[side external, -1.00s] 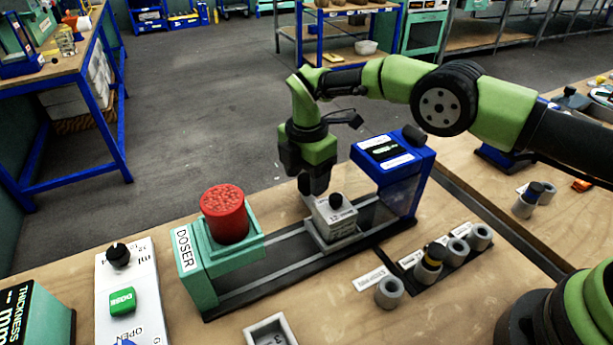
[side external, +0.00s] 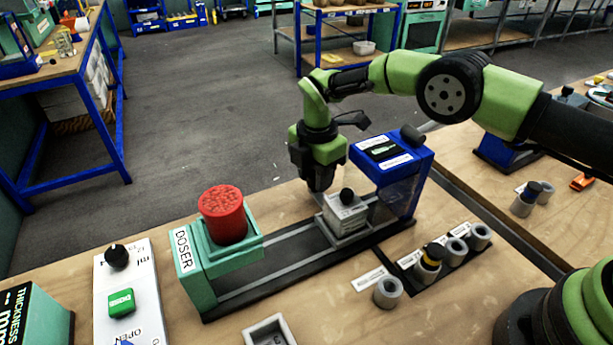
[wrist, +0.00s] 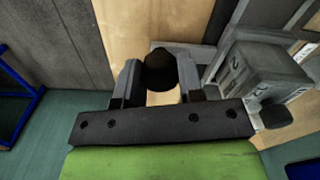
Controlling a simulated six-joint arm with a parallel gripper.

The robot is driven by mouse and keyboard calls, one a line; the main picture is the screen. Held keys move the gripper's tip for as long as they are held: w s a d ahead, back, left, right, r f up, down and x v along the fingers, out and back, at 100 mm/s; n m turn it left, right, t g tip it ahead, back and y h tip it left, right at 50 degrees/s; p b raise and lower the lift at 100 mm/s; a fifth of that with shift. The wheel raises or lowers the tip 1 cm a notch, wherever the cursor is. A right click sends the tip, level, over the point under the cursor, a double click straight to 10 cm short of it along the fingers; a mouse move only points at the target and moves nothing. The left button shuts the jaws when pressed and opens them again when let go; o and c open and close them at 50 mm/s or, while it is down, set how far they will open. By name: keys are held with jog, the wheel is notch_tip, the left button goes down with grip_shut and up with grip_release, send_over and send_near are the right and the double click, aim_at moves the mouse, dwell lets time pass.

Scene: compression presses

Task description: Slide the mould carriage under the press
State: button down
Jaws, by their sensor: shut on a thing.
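The mould carriage (side external: 346,218) is a light grey block with a black knob on top. It sits on the rails (side external: 285,267), just left of the blue press (side external: 392,160) with its clear shield. In the wrist view the carriage (wrist: 262,72) is at right. My gripper (side external: 318,188) points down beside the carriage's far side. In the wrist view my gripper (wrist: 160,78) is shut on a dark round knob (wrist: 160,70) between its fingers. How that knob joins the carriage is hidden in the side view.
The green doser (side external: 205,275) with its red hopper (side external: 223,214) stands at the rails' left end. Grey cups (side external: 388,293) and a rack of several cups stand in front right. A control panel (side external: 130,295) is at left. The rails between doser and carriage are clear.

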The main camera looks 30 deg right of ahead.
jog(key=shift+d, duration=0.95)
jog(key=c, duration=0.7)
grip_release()
jog(key=shift+c, duration=0.2)
jog(key=shift+r, duration=0.1)
notch_tip(320, 180, up, 10)
